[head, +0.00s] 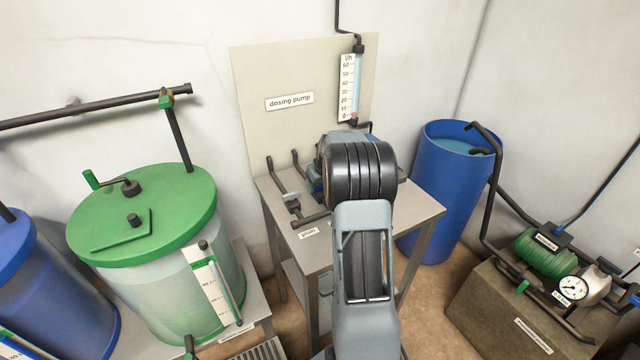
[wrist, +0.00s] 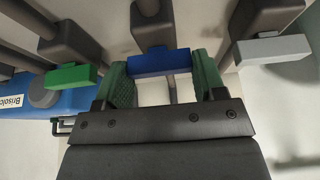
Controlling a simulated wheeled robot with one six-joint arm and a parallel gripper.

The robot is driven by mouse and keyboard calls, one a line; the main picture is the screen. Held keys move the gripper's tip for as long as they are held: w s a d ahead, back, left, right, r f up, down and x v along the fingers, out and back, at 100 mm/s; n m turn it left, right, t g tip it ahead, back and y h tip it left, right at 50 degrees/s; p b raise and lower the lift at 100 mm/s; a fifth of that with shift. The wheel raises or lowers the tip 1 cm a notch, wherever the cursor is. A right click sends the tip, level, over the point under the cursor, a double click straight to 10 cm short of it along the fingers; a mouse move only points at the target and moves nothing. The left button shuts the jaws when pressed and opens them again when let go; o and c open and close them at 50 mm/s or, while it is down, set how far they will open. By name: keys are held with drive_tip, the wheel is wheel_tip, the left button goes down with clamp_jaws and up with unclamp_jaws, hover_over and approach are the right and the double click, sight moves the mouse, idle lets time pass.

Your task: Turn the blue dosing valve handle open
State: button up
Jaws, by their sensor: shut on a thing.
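In the wrist view, the blue dosing valve handle (wrist: 150,64) is a short bar in front of a dark valve body on a pipe. It lies nearly level across the picture. My gripper (wrist: 162,76) is shut on it, with a green pad at each end of the bar. In the head view, my arm hides the gripper and the blue handle, behind it on the steel table (head: 418,207).
In the wrist view, a green handle (wrist: 70,77) sits close left and a grey handle (wrist: 272,48) right, each on its own valve. The head view shows a green-lidded tank (head: 160,205) at left, a blue barrel (head: 440,200) and a pump (head: 545,253) at right.

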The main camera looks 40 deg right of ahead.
drive_tip(key=m, duration=0.2)
drive_tip(key=m+h, duration=0.1)
drive_tip(key=m, duration=0.1)
drive_tip(key=shift+g+h, duration=0.3)
drive_tip(key=m+b, duration=0.2)
drive_tip(key=m+g+h+b, duration=0.1)
drive_tip(key=m, duration=0.2)
drive_tip(key=shift+w+a+f+m+h+b, duration=0.1)
drive_tip(key=shift+w+f+m+h+b, duration=0.1)
drive_tip(key=shift+m+h+b, duration=0.15)
drive_tip(key=m+g+b, duration=0.1)
drive_tip(key=m, duration=0.1)
drive_tip(key=m+g+b, duration=0.1)
drive_tip(key=m, duration=0.1)
drive_tip(key=shift+r+h, duration=0.1)
drive_tip(key=shift+h, duration=0.15)
drive_tip(key=shift+r+m+g, duration=0.1)
drive_tip(key=shift+m+g, duration=0.7)
drive_tip(key=shift+m, duration=1.25)
drive_tip(key=o, duration=0.9)
